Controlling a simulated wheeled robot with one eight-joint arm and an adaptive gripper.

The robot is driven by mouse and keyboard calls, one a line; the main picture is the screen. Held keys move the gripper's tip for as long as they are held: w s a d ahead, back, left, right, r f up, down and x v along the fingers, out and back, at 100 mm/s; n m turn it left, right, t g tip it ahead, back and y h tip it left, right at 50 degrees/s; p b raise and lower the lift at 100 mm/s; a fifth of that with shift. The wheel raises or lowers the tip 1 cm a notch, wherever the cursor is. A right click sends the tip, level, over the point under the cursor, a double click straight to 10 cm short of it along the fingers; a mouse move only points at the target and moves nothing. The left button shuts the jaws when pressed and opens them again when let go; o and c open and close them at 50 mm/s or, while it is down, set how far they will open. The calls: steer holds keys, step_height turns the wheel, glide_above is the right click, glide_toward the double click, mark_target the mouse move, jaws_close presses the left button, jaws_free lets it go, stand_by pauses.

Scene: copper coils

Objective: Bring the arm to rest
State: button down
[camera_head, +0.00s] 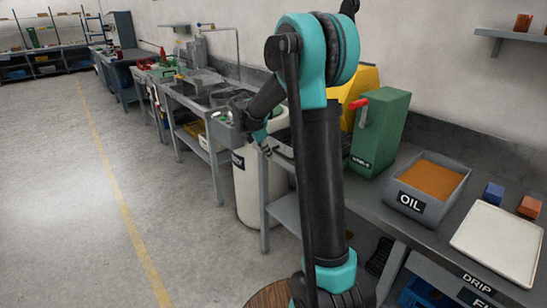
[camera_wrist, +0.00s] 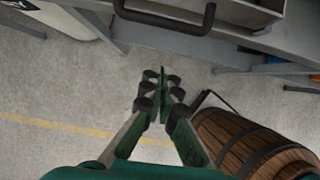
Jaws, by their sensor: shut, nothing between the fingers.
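My arm rises in the middle of the head view, black and teal, and bends at the top so that its forearm points down and left. My gripper (camera_head: 266,143) hangs small at its end, in front of the bench line and near the white bin. In the wrist view my gripper (camera_wrist: 162,95) points down over the grey floor, its green fingers together at the tips with nothing between them. Part of the gripper is hard to make out in the head view against the dark bench.
A wooden barrel (camera_wrist: 250,145) stands right of the fingers in the wrist view. A bench edge with a dark handle (camera_wrist: 165,20) runs above them. An OIL bin (camera_head: 427,187), a white tray (camera_head: 498,240) and a green machine (camera_head: 380,130) sit on the right bench. The left floor is clear.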

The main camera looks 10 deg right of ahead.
steer(key=v, duration=0.7)
steer(key=s+d+f+m+y, duration=0.1)
steer(key=s+f+m, duration=0.4)
steer(key=s, duration=0.5)
steer(key=s+d+f+m+t+y, duration=0.1)
steer(key=s+f+m, duration=0.4)
steer(key=s+m, duration=0.5)
steer(key=s+d+f+m+y, duration=0.1)
steer(key=s+f+m+y, duration=0.1)
steer(key=s+f+m, duration=0.3)
steer(key=s+m, duration=0.3)
steer(key=s, duration=0.3)
steer(key=shift+d+f+t+y, duration=0.15)
steer(key=shift+f+t+y, duration=0.15)
steer(key=shift+t, duration=0.1)
